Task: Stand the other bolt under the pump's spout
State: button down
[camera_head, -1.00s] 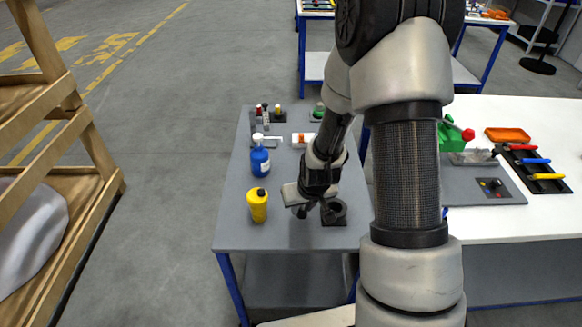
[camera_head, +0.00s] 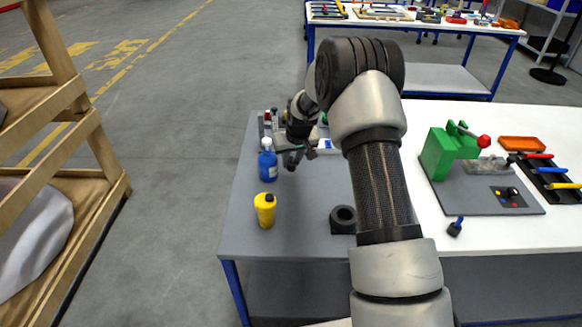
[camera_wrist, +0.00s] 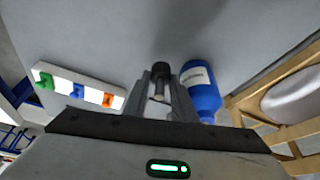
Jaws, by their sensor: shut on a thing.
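My gripper (camera_head: 293,160) is over the back part of the grey table, just right of the blue bottle (camera_head: 267,166) with a white top. In the wrist view my gripper (camera_wrist: 162,92) is shut on a bolt (camera_wrist: 160,70) with a black head and grey shank. The blue bottle (camera_wrist: 203,92) stands close to the right finger there, its white label showing. I cannot make out a spout on it. The bolt's contact with the table cannot be told.
A yellow bottle (camera_head: 265,209) and a black ring-shaped holder (camera_head: 343,219) stand nearer the front. A white strip (camera_wrist: 65,86) with coloured pieces lies left of the gripper. A green press (camera_head: 447,152) and a small blue-and-black piece (camera_head: 455,227) are on the white table.

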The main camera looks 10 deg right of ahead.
aim_at(292, 164)
jog(key=shift+w, duration=0.25)
jog(key=shift+f, duration=1.7)
jog(key=shift+f, duration=0.1)
